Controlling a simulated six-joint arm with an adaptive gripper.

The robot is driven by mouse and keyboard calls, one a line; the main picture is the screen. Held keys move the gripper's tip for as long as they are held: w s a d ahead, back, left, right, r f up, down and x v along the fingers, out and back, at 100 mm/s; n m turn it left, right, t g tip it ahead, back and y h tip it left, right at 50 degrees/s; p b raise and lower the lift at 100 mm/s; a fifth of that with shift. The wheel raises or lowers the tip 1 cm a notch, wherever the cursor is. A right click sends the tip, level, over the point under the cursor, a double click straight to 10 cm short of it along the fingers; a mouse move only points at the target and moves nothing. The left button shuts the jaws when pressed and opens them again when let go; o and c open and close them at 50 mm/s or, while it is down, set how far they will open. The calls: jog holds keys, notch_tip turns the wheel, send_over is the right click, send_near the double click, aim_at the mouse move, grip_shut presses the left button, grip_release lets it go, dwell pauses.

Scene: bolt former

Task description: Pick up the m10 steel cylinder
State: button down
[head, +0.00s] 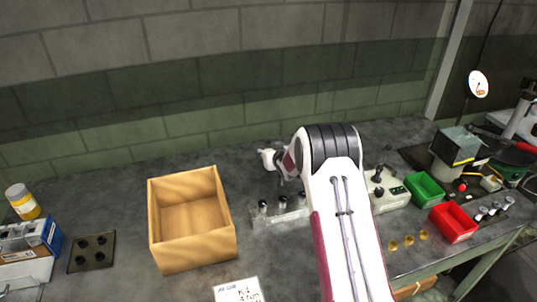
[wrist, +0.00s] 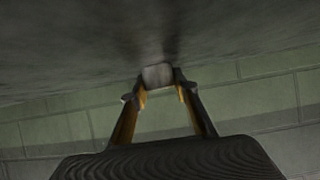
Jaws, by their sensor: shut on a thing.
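In the wrist view my gripper (wrist: 159,86) is shut on a short grey steel cylinder (wrist: 158,74), held between the two fingertips. No size mark shows on it, so I cannot read whether it is the m10. In the head view my arm hides the fingertips and the held cylinder. A pale rack (head: 280,218) stands on the bench just in front of my wrist, with a few dark-topped cylinders (head: 262,206) upright in it.
An open wooden box (head: 158,228) stands left of the rack. A white card (head: 238,291) lies in front. A control box (head: 388,198), green bin (head: 425,188) and red bin (head: 452,223) stand right of my arm. A dark plate with knobs (head: 92,252) lies far left.

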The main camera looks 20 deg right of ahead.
jog(key=shift+r, duration=0.25)
jog(key=shift+r, duration=4.85)
